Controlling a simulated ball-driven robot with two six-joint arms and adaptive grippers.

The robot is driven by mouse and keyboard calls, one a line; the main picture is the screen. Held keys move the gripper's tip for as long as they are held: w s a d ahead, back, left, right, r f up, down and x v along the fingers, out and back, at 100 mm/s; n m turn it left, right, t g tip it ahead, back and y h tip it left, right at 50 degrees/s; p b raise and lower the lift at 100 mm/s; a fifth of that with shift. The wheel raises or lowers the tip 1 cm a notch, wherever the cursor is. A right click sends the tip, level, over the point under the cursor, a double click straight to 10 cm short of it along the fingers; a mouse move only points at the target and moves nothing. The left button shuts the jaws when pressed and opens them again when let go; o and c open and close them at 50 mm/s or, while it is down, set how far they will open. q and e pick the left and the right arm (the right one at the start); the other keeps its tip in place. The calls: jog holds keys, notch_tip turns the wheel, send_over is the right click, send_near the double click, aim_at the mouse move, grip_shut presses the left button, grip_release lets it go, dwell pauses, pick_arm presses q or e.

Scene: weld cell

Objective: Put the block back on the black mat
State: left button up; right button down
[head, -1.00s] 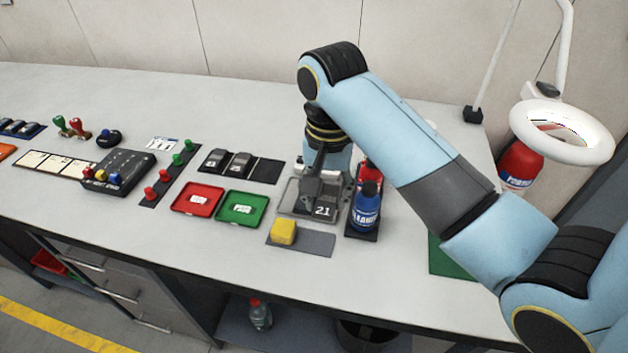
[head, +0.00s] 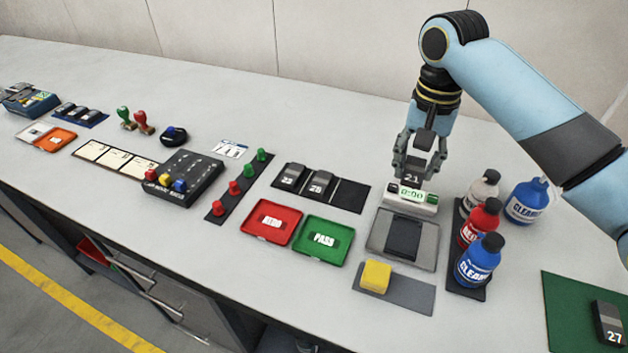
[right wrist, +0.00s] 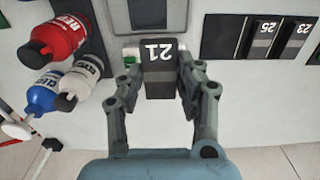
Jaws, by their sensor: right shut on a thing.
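My right gripper (head: 421,160) is shut on the dark grey block marked 21 (head: 411,180) and holds it up near the back of a grey station. In the right wrist view the block (right wrist: 160,70) sits between the two fingers of the gripper (right wrist: 160,88). The black mat (head: 350,196) lies to the left of the gripper. Blocks 23 (head: 289,177) and 25 (head: 318,185) stand on it, and its right end is bare. The mat also shows in the right wrist view (right wrist: 221,38). My left gripper is not in view.
The grey station (head: 425,240) has a dark empty pad and a 0:00 display (head: 411,196). Red (head: 270,220) and green (head: 322,240) trays lie left of it. A yellow block (head: 376,277) is in front; several bottles, including a red one (head: 480,222), stand right.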

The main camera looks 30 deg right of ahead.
jog(key=w+a+f, duration=0.1)
jog(key=w, duration=0.1)
send_near(350, 195)
jog(key=shift+s+d+f, duration=0.3)
jog(key=shift+s+d, duration=0.05)
jog(key=shift+s, duration=0.15)
jog(key=shift+s+d+f, duration=0.3)
jog(key=shift+s+d, duration=0.05)
jog(key=shift+s, duration=0.1)
jog(key=shift+w+a+f, duration=0.7)
jog(key=shift+w+f, duration=0.15)
jog(key=shift+w, duration=0.2)
notch_tip(350, 195, down, 3)
jog(key=shift+f, duration=0.5)
pick_arm(q)
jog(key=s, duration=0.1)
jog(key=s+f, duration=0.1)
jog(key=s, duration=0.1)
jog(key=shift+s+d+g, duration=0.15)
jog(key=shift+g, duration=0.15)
jog(key=shift+b, duration=0.3)
pick_arm(e)
jog(key=shift+f, duration=0.15)
